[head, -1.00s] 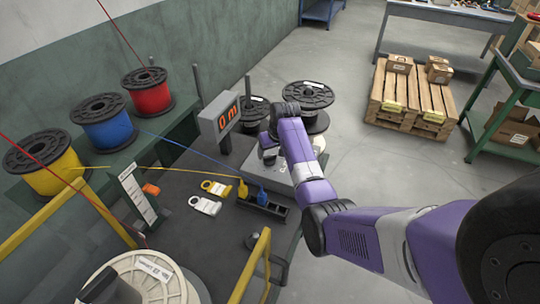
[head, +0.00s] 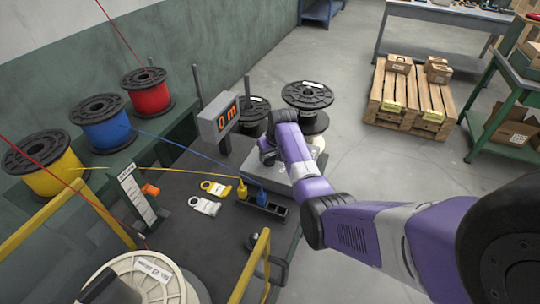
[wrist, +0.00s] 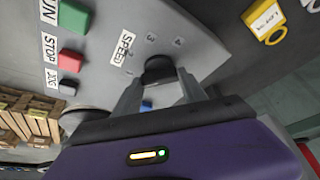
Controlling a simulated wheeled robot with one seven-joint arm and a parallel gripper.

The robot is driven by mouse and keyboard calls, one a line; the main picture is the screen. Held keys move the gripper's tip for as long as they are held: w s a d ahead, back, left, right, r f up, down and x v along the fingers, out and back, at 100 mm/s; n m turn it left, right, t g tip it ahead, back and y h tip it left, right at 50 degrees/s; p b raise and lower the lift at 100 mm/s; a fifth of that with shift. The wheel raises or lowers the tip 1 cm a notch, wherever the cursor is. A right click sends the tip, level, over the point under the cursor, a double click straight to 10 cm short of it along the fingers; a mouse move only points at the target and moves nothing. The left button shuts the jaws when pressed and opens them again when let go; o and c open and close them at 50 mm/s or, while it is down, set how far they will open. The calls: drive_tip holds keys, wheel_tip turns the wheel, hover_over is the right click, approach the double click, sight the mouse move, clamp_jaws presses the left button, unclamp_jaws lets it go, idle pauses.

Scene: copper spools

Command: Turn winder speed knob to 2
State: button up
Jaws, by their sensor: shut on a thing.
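The winder speed knob (wrist: 158,68) is a small black knob on a grey sloped panel (wrist: 195,40), beside a SPEED label (wrist: 123,48). The digits 3 and 4 show past it. Other digits and the knob's pointer are hidden or too small to read. My gripper (wrist: 160,80) is shut on the knob, one finger on each side. In the head view my gripper (head: 267,152) is down at the grey control box (head: 283,187), and my arm hides the knob there.
A green RUN button (wrist: 76,18), a red STOP button (wrist: 71,61) and a dark JOG button (wrist: 69,89) share the panel. A display (head: 227,117) reading 0 m stands left of my gripper.

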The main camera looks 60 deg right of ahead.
drive_tip(key=shift+m, duration=0.3)
drive_tip(key=m, duration=0.2)
drive_tip(key=m+g+h, duration=0.1)
drive_tip(key=m, duration=0.1)
drive_tip(key=shift+w+a+f+g+b, duration=0.1)
drive_tip(key=shift+w+a+g+b, duration=0.05)
drive_tip(key=shift+g+b, duration=0.15)
drive_tip(key=shift+m+g+b, duration=0.7)
drive_tip(key=shift+m+b, duration=0.25)
drive_tip(key=shift+m, duration=1.05)
drive_tip(key=o, duration=1.4)
drive_tip(key=shift+c, duration=0.2)
drive_tip(key=shift+h, duration=0.3)
drive_tip(key=v, duration=0.8)
